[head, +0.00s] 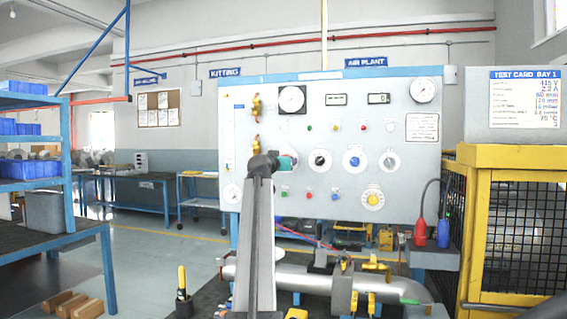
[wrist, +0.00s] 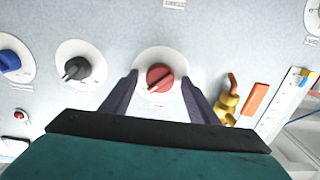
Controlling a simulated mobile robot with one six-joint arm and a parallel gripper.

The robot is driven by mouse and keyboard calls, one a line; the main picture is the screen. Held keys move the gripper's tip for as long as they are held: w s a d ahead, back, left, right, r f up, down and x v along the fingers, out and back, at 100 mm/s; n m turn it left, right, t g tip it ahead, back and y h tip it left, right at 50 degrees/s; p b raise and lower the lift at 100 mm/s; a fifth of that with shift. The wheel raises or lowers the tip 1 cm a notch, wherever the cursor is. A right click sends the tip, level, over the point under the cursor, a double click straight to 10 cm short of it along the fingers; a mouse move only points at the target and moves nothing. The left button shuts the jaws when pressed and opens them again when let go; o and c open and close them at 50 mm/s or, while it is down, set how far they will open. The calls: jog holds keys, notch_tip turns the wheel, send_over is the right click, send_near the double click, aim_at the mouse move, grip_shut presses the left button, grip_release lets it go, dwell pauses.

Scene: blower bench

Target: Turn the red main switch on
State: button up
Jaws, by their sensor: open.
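The red main switch (wrist: 160,78) is a round red knob on a white round plate on the grey panel. Its ridge lies diagonally, with a pale mark toward the lower left in the wrist view. My gripper (wrist: 160,75) is open, with one dark finger on each side of the knob. A gap shows between each finger and the knob; whether the tips touch the panel I cannot tell. In the head view my gripper (head: 286,162) is at the panel's left part, and my arm and gripper hide the red switch.
A black knob (wrist: 76,69) and a blue knob (wrist: 10,61) are beside the switch. A yellow valve (wrist: 229,104) with an orange handle is close to the finger on the other side. In the head view, the panel (head: 340,125) also carries gauges; a pipe (head: 300,279) runs below.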

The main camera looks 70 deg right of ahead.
jog(key=shift+a, duration=0.2)
jog(key=a, duration=1.3)
jog(key=shift+s+a+p, duration=0.25)
jog(key=shift+s+p, duration=0.1)
jog(key=shift+s, duration=0.05)
dwell(0.3)
